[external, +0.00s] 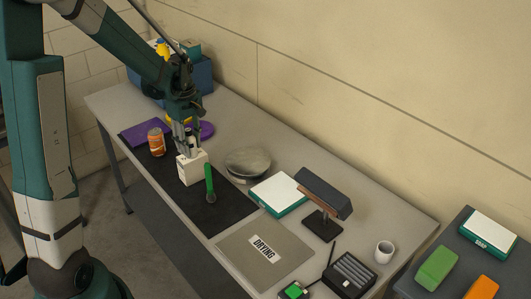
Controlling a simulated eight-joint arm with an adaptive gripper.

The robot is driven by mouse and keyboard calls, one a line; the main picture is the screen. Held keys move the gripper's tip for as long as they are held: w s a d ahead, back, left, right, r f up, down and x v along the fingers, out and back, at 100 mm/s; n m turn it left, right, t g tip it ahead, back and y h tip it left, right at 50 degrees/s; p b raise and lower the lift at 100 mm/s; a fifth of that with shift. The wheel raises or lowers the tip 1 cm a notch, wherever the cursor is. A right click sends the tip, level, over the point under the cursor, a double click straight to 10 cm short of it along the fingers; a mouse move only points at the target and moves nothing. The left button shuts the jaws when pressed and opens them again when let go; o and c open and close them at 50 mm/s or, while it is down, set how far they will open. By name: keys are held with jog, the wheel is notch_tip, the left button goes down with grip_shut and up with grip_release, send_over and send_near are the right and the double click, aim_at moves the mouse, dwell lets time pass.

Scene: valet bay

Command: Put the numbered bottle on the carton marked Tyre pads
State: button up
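A cream-white bottle (190,170) with a dark mark on its side stands on or just above the black mat on the long bench. I take it for the numbered bottle, but no number is readable. My gripper (187,146) is right at its top, pointing down, with fingers around the neck area; whether they grip it is unclear. A teal carton with a white top (278,194) lies on the bench to the right. A similar carton (488,235) lies on the dark surface at far right. Their small labels are unreadable, so I cannot tell which is marked Tyre pads.
A green-handled brush (209,182) stands close right of the bottle, an orange can (156,142) to its left. A grey domed object (248,161), a dark stand (322,200), a DRYING mat (263,250) and a mug (384,252) occupy the bench's right part.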

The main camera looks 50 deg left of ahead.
aim_at(188, 130)
jog(key=shift+o, duration=1.2)
jog(key=shift+r, duration=0.25)
jog(key=shift+r, duration=5.95)
